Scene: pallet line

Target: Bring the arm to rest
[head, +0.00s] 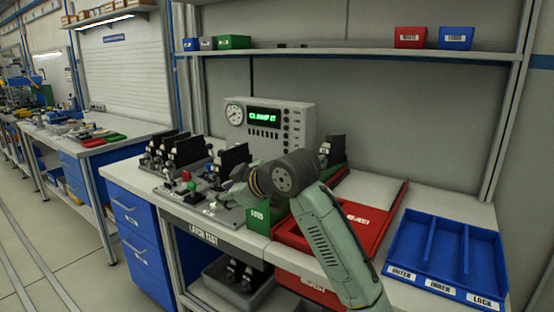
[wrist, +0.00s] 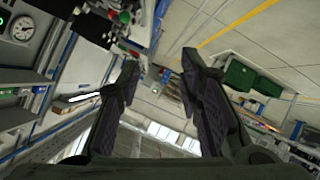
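My gripper (wrist: 160,75) shows in the wrist view with its two dark fingers spread apart and nothing between them. The wrist view looks tilted across the room, with floor and windows beyond the fingers. In the head view my arm rises from the bottom right and bends over the bench. Its far end reaches left toward the fixtures, and the fingers cannot be made out there.
A grey tester (head: 268,122) reads "CLAMP IT". Black parts stand in a rack (head: 150,168) left of my arm. A red tray (head: 381,240) and a blue bin (head: 408,240) labelled outer, inner and lock lie right. A grey bin (head: 215,287) sits below.

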